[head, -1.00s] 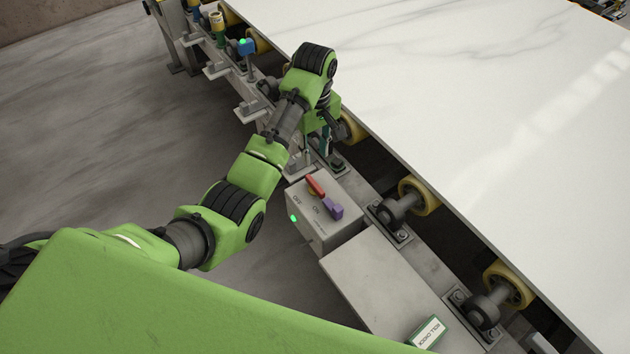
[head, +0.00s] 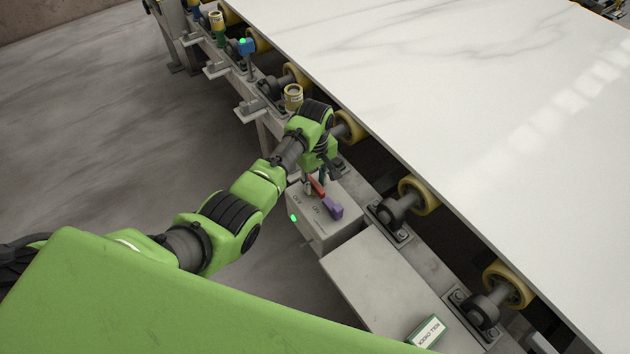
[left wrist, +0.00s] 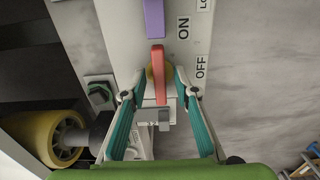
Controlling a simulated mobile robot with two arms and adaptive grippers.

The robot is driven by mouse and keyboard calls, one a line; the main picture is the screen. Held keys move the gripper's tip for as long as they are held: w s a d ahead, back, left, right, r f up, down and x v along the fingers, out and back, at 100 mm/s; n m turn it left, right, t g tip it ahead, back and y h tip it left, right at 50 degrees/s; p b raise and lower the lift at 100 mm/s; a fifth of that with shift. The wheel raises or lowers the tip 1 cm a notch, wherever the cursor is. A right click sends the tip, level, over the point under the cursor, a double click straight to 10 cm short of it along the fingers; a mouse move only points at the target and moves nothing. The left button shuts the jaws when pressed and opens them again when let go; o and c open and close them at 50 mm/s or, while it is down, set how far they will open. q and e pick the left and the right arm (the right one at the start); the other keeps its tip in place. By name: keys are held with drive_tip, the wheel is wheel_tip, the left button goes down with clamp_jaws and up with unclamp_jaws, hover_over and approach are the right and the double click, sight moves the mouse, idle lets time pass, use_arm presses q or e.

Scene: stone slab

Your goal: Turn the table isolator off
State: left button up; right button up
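The table isolator is a grey box (head: 322,232) beside the roller frame, with OFF and ON printed on its top and a green light (head: 293,218) on its side. Its red handle (head: 316,186) shows partly behind my left gripper (head: 318,182), with a purple piece (head: 334,208) beside it. In the left wrist view the red handle (left wrist: 158,72) lies between the two teal fingers of my left gripper (left wrist: 160,85), on a yellow base (left wrist: 153,77). The purple piece (left wrist: 154,18) is just beyond the handle's end. My right gripper is not in view.
A large white slab (head: 460,110) rests on yellow rollers (head: 418,196) along the frame. A flat grey cover (head: 385,280) with a green-edged label (head: 427,331) lies in front of the box. A blue sensor (head: 246,47) stands farther back. Open floor (head: 110,140) is on the left.

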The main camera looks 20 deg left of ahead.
use_arm(q)
clamp_jaws()
drive_tip(key=shift+r, duration=0.1)
drive_tip(key=m+p, duration=0.2)
drive_tip(key=m, duration=0.1)
drive_tip(key=shift+r, duration=0.1)
drive_tip(key=m+p, duration=0.1)
drive_tip(key=m, duration=0.3)
drive_tip(key=shift+p, duration=0.35)
drive_tip(key=m+p, duration=0.1)
drive_tip(key=m, duration=0.9)
drive_tip(key=shift+w+m+p, duration=0.1)
drive_tip(key=shift+m+p, duration=0.2)
drive_tip(key=shift+m, duration=0.1)
